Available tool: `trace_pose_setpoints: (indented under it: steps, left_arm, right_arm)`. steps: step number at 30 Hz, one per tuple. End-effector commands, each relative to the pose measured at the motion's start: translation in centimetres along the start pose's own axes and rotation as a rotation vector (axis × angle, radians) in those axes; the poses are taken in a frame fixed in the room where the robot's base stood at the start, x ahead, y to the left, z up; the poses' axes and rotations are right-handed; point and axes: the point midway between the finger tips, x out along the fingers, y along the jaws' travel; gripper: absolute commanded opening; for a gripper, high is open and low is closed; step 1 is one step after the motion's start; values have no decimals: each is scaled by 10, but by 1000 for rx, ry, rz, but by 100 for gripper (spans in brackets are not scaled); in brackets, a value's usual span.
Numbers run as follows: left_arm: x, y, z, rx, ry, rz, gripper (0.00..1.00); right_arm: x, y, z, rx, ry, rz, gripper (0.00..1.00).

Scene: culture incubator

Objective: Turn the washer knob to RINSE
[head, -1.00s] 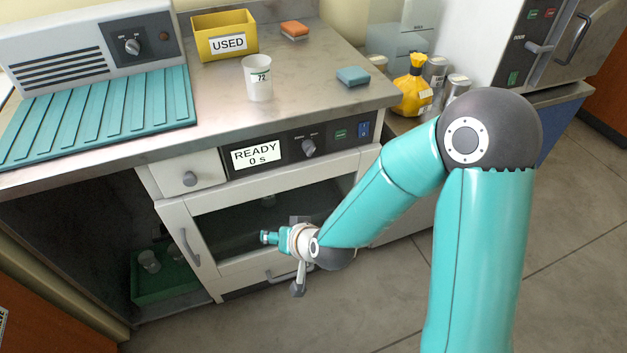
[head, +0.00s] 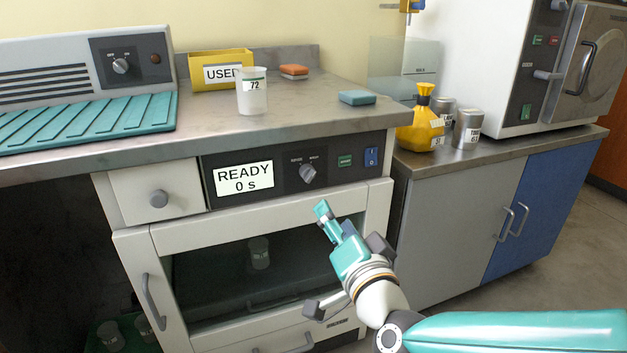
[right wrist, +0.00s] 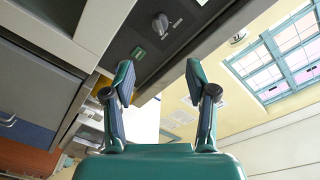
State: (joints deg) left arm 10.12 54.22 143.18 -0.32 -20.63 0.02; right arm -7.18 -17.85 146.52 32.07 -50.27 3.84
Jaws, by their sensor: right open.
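The washer (head: 265,220) stands under the counter, with a dark control panel showing "READY 0 s" on its display (head: 244,178). The grey washer knob (head: 308,174) sits on the panel to the right of the display. It also shows in the right wrist view (right wrist: 160,23), beyond the fingers and near the top. My right gripper (head: 322,212) is in front of the washer door, below the knob and apart from it. In the right wrist view its two fingers (right wrist: 158,84) are spread with nothing between them. My left gripper is not in view.
A green button (head: 345,161) and a blue switch (head: 371,157) are right of the knob. A drawer (head: 157,190) is left of the display. The counter above holds a white cup (head: 252,92), a yellow USED bin (head: 222,70) and sponges. The washer door is shut.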

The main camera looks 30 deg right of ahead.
Motion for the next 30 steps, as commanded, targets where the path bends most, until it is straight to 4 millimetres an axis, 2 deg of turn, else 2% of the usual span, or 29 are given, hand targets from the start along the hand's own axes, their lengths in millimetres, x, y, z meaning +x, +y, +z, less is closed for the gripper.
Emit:
trace_pose_setpoints:
  steps: [1,4,13,17,24,30]
  left_arm:
    - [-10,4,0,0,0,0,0]
    - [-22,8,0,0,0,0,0]
    - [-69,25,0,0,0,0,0]
    - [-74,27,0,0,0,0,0]
    - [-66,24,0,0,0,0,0]
    - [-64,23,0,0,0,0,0]
  right_arm:
    - [6,-3,-3,-4,-1,6,57]
    - [19,-2,-3,-1,-7,7,57]
    - [45,-4,-4,-2,-9,7,57]
    - [72,-1,-1,1,-7,4,57]
    - [122,2,2,3,-3,0,57]
    - [147,2,1,2,-4,0,57]
